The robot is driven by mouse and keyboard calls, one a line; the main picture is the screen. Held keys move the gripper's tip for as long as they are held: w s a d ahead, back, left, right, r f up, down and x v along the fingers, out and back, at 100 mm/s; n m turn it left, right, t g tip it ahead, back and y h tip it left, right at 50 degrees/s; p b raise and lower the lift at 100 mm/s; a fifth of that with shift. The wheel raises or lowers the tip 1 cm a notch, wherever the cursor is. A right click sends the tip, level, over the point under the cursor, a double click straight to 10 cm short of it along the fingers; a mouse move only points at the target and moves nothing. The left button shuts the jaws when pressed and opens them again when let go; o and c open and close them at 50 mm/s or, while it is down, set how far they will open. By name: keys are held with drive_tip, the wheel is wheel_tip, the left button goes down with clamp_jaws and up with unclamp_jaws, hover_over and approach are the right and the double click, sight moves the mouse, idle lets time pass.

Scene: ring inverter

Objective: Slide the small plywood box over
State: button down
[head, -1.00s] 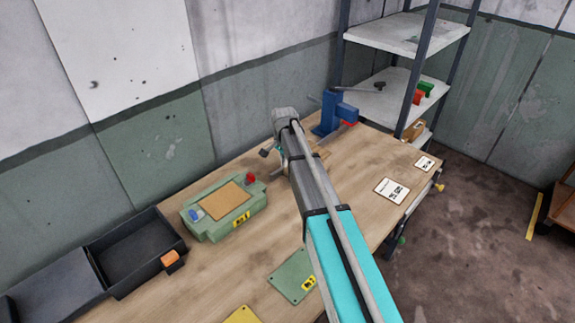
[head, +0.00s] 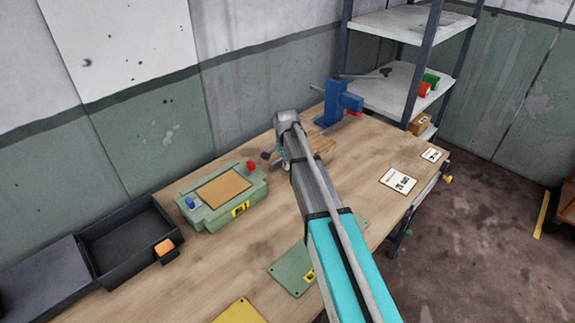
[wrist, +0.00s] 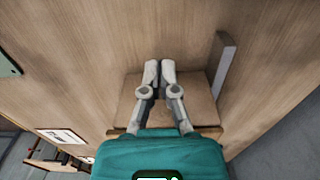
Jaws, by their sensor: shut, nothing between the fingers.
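The small plywood box (wrist: 205,103) lies under my gripper (wrist: 160,66) in the wrist view. My fingers are together and empty, with their tips over the box's far edge; whether they touch it I cannot tell. In the head view a light wooden piece, seemingly the same box (head: 322,146), shows on the workbench (head: 350,165) just right of my arm's end. My arm hides part of it, and my fingertips cannot be made out there.
A grey upright piece (wrist: 224,66) stands right beside the box in the wrist view. A blue vise (head: 336,104) stands at the back. A green control box (head: 241,207) and black tray (head: 125,240) lie left. White cards (head: 398,180) lie right on bare bench.

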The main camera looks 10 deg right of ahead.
wheel_tip(320, 180, down, 2)
drive_tip(key=shift+f+b, duration=0.2)
drive_tip(key=shift+b, duration=0.75)
drive_tip(key=shift+w+d+r, duration=0.1)
drive_tip(key=shift+w+d, duration=0.5)
drive_tip(key=shift+d, duration=0.2)
drive_tip(key=shift+w+d, duration=0.6)
drive_tip(key=shift+d, duration=0.2)
drive_tip(key=shift+d, duration=0.1)
drive_tip(key=shift+w+d, duration=0.25)
drive_tip(key=shift+w, duration=0.05)
drive_tip(key=w+d, duration=0.4)
drive_tip(key=d, duration=0.2)
drive_tip(key=w+d, duration=0.4)
drive_tip(key=d, duration=0.2)
drive_tip(key=w+d, duration=0.5)
drive_tip(key=d, duration=0.1)
drive_tip(key=shift+s+a, duration=0.1)
drive_tip(key=shift+s, duration=0.05)
